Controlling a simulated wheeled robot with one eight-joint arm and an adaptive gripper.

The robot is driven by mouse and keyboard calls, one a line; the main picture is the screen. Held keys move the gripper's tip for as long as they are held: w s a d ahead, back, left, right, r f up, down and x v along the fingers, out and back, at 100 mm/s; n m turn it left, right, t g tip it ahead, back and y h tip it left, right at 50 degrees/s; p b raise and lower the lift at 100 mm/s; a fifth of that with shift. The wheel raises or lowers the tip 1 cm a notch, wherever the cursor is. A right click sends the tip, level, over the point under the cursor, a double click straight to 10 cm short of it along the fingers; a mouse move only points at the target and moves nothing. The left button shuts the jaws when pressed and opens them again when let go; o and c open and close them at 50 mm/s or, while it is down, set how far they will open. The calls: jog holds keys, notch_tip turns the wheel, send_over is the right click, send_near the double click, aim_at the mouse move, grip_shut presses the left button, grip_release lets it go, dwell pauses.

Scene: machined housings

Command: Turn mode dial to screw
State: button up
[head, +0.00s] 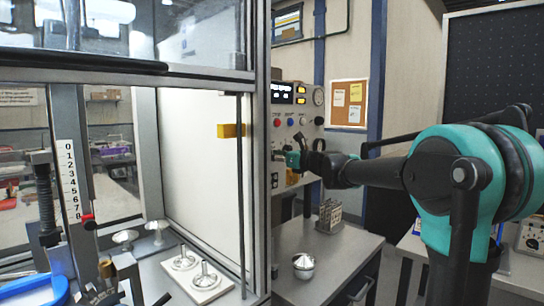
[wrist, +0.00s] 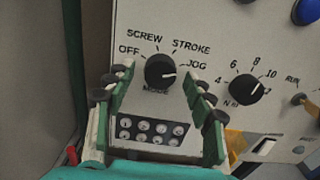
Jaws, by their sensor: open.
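The black mode dial (wrist: 160,71) sits on the grey control panel (wrist: 210,45) in the wrist view. Labels OFF, SCREW, STROKE and JOG run around it from left to right, with MODE below. Its white mark points to the right, near the JOG side. My gripper (wrist: 158,73) is open, with one finger left of the dial and one right of it. I see a gap on both sides, and whether a fingertip touches the panel cannot be told. In the head view my gripper (head: 293,158) is small at the panel and the mode dial cannot be made out.
A second dial (wrist: 246,89) with numbers and a RUN switch (wrist: 304,100) lie right of the mode dial. A block of small round terminals (wrist: 150,131) is below it. In the head view a glazed press enclosure (head: 258,180) stands left of my arm.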

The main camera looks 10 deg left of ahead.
jog(key=c, duration=1.2)
jog(key=shift+o, duration=0.2)
jog(key=shift+n, duration=0.3)
jog(key=shift+c, duration=0.2)
jog(key=shift+n, duration=8.5)
